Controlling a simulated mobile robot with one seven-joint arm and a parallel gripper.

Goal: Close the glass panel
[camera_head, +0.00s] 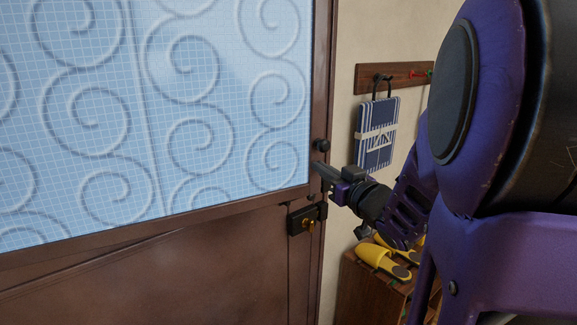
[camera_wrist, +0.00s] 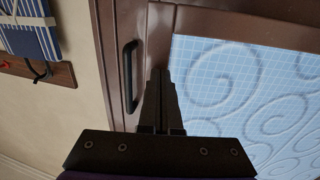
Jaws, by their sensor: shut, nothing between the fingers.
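The glass panel (camera_head: 215,90) is a pale blue pane with raised swirls and a fine grid, set in a brown frame; it fills the upper left of the head view. It also shows at the right of the wrist view (camera_wrist: 240,85).
A dark lock plate with a brass knob (camera_head: 307,219) sits on the frame below my gripper. Yellow slippers (camera_head: 383,260) rest on a wooden rack (camera_head: 365,291) below.

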